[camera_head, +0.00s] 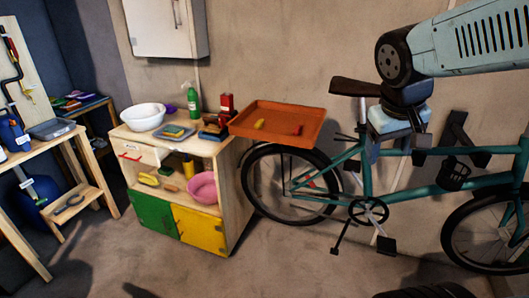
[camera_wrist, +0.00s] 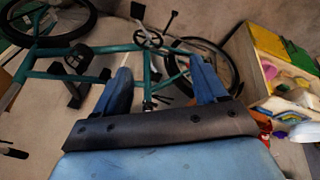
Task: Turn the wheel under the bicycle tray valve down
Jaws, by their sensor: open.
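The teal bicycle (camera_head: 402,187) stands against the wall. Its left wheel (camera_head: 285,188) is below the orange tray (camera_head: 275,124); the top of this wheel is close under the tray. The wheel's valve is too small to make out. My gripper (camera_head: 396,148) is open and empty, above the bicycle frame near the seat, to the right of that wheel. In the wrist view my gripper (camera_wrist: 161,68) shows two blue fingers spread apart, with the bicycle frame beyond them. There the right finger partly hides the same wheel (camera_wrist: 231,62).
A wooden cabinet (camera_head: 232,190) with green and yellow doors stands left of the wheel, holding a white bowl (camera_head: 143,117), bottles and a pink basin (camera_head: 203,187). The tray holds small yellow and red items. A workbench (camera_head: 40,150) is at the left.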

